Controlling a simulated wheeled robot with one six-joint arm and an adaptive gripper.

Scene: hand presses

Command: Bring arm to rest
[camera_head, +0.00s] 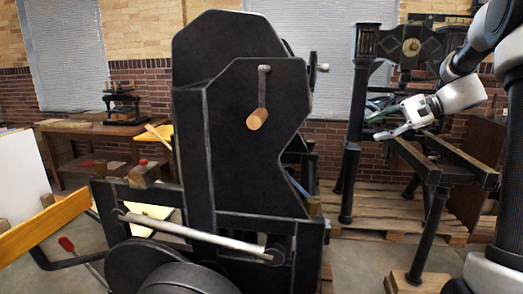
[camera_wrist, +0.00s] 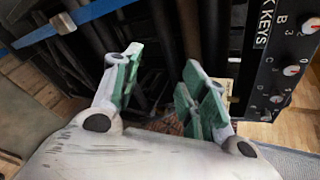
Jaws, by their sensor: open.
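My arm (camera_head: 463,92) comes in from the right edge of the head view and reaches left. My gripper (camera_head: 376,124) is at its end, to the right of the big black press, with its fingers pointing left. In the wrist view my gripper (camera_wrist: 160,85) shows two fingers with green pads, spread apart with nothing between them. Dark rods and bars lie beyond the fingertips.
A large black press (camera_head: 225,130) with a wooden-handled crank (camera_head: 257,118) fills the middle. A black iron frame press (camera_head: 349,150) stands behind my gripper. A panel lettered "KEYS" (camera_wrist: 285,50) is close on the right in the wrist view. A small press (camera_head: 122,104) sits on a table.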

